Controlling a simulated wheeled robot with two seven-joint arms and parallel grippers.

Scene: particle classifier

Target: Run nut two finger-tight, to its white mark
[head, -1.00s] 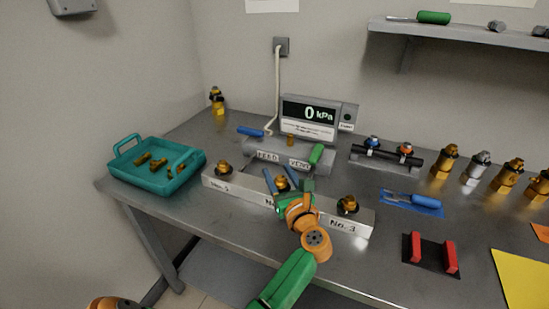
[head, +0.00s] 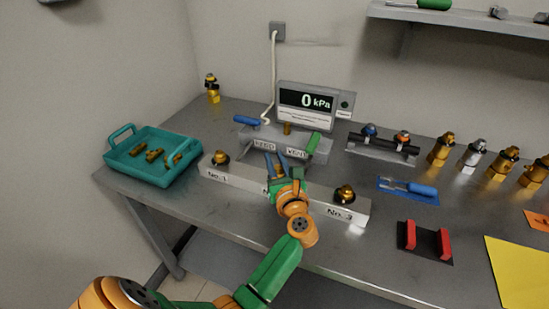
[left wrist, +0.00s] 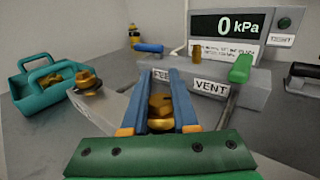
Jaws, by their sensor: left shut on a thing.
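A long pale bar (head: 239,177) carries the fittings No. 1, No. 2 and No. 3. Nut two is a brass hex nut (left wrist: 160,103) on the middle fitting, seen in the left wrist view between my blue fingers. My left gripper (head: 275,162) is over the middle of the bar and shut on that nut, one finger on each side. It also shows in the left wrist view (left wrist: 160,88). In the head view the gripper hides nut two. I cannot make out its white mark. Nut one (head: 220,158) and nut three (head: 345,193) stand free. My right gripper is out of view.
Behind the bar stands a grey block with a blue and a green handle (head: 312,145), close to my fingers. The gauge (head: 306,103) reads 0 kPa. A teal tray (head: 122,160) is at left; a blue-handled tool (head: 422,189) and red-ended holder (head: 409,236) are at right.

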